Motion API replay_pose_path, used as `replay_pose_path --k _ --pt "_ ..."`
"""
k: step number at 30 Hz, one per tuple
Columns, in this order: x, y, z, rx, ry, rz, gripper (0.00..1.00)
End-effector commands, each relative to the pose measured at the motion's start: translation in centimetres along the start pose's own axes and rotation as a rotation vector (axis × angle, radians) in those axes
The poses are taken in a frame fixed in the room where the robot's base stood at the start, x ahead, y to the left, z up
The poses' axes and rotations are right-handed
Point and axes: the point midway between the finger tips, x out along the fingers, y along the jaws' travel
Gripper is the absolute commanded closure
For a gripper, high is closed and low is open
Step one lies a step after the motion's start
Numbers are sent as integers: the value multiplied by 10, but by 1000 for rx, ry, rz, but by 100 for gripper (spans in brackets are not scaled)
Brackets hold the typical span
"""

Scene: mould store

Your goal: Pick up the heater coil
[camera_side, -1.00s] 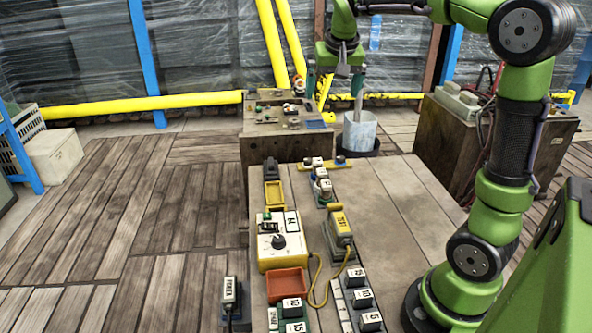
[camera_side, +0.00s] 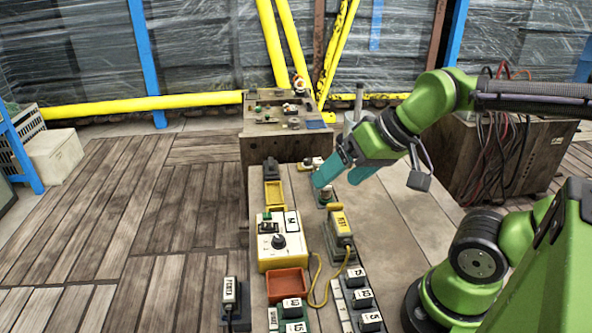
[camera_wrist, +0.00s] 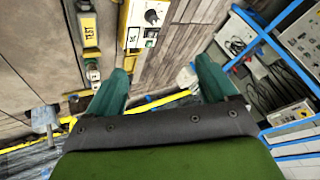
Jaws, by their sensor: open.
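My gripper (camera_side: 343,178) is open, its two teal fingers apart and empty over the far part of the table. In the wrist view the fingers (camera_wrist: 163,75) also stand apart with nothing between them. I cannot tell for sure which thing is the heater coil. A small part with a pale top (camera_side: 325,195) shows just below the fingers in the side view, partly hidden by them. Another small labelled part (camera_side: 309,163) is at the yellow strip behind the gripper, which also covers part of that strip.
The table (camera_side: 400,235) holds a yellow tester (camera_side: 341,226) with a cable, a dial box (camera_side: 281,243), an orange tray (camera_side: 287,283) and several numbered blocks (camera_side: 361,298) in front. Its right side is bare. A wooden bench (camera_side: 280,150) stands behind it.

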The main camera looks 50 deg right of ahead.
Motion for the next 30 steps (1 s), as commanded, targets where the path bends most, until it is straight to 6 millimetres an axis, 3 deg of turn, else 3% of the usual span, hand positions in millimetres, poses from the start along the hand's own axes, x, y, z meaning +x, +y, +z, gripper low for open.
replay_pose_path --k 1,7,15,19,23,30 --pt "-2 -2 0 -5 5 -4 23" --pt "-1 -1 -1 -4 3 -3 51" --pt "0 0 -1 1 1 2 51" --pt "13 10 -3 38 -50 36 51" --pt "28 22 -38 121 -96 85 51" --pt "61 69 -132 482 -173 225 51"
